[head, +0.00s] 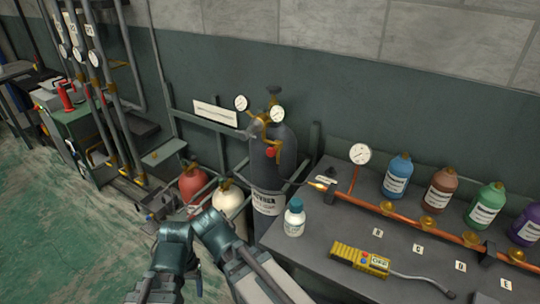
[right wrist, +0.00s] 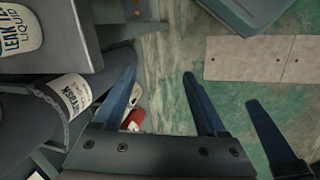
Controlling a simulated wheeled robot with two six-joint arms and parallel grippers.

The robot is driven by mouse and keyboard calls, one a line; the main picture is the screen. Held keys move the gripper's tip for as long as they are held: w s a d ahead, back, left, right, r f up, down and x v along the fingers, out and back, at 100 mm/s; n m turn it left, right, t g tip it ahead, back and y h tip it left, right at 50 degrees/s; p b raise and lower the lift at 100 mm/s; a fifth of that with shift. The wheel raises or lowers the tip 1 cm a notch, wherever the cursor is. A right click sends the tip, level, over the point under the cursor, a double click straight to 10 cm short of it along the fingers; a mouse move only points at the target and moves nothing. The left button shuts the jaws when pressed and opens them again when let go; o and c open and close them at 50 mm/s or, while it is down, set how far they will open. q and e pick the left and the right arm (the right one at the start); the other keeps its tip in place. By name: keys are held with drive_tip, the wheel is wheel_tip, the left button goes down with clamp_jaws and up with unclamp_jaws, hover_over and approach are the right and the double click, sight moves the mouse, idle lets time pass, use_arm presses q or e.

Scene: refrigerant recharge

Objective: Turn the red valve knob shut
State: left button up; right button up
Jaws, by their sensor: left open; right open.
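The red valve knob (head: 270,152) is on the brass fitting at the front of the dark gas cylinder (head: 266,175), below two round gauges. My left gripper (head: 165,211) is low at the lower left of the head view, well away from the knob, open. My right gripper (right wrist: 160,76) is open in the right wrist view, with nothing between its fingers. In the head view it is hard to make out beside my left arm. The cylinder's label (right wrist: 68,95) shows at the left of the wrist view. The knob cannot be made out there.
A grey bench (head: 318,250) at the right carries a copper pipe (head: 395,214), several coloured bottles, a white bottle (head: 294,220) and a yellow detector (head: 360,259). A red tank (head: 192,185) and a cream tank (head: 229,203) stand left of the cylinder. Green floor (head: 60,230) is open at the left.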

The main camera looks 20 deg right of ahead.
drive_tip(key=w+d+n+t+h+b, duration=0.2)
drive_tip(key=w+d+n+h+b, duration=0.1)
drive_tip(key=w+d+n, duration=0.3)
drive_tip(key=n+t+h+b, duration=0.5)
drive_tip(key=n+t+h, duration=0.3)
drive_tip(key=n, duration=0.7)
approach(270, 153)
drive_tip(key=x, duration=1)
drive_tip(key=shift+w+d, duration=0.25)
clamp_jaws()
